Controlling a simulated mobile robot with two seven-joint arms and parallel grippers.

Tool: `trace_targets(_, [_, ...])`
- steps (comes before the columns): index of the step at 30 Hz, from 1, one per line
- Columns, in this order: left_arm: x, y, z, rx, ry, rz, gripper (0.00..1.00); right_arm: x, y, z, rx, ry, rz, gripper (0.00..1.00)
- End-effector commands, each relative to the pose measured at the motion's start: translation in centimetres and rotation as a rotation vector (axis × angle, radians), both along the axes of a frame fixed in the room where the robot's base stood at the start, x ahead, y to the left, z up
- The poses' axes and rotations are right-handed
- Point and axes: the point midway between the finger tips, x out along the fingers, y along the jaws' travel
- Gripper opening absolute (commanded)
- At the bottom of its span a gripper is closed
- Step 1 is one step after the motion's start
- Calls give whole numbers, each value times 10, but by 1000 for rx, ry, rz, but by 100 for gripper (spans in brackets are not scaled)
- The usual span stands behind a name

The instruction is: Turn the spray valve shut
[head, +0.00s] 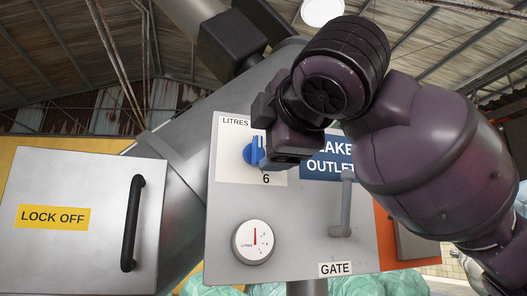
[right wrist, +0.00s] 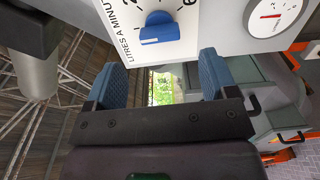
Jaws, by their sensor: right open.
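The spray valve is a blue knob on a white dial plate marked litres a minute. In the head view the knob (head: 251,152) is partly hidden by my right gripper (head: 264,161), which is close in front of it at its right. In the right wrist view the knob (right wrist: 158,28) is beyond the fingertips, near the top and roughly centred between them. A paler mark lies along its lower edge. My right gripper (right wrist: 160,66) is open, with its blue finger pads apart and nothing between them. The knob's contact with the fingers is not visible. My left gripper is not in view.
The grey panel (head: 220,225) also carries a round gauge (head: 253,242), a grey gate handle (head: 345,205) and a blue outlet sign (head: 330,163). At the left is a lock off cabinet (head: 75,258) with a black handle (head: 132,223). Green bags lie below.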

Motion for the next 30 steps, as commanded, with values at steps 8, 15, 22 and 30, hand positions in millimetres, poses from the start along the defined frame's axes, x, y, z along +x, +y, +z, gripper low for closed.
trace_targets(8, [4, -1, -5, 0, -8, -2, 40, -34, -11, -1, 0, 0, 0, 79])
trace_targets(15, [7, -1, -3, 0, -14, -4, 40, -40, -13, 0, 0, 0, -1, 79])
trace_targets(22, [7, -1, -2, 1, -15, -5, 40, -40, -13, 0, 0, 0, -1, 79])
trace_targets(30, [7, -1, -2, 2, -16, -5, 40, -40, -13, 0, 0, 0, -1, 79])
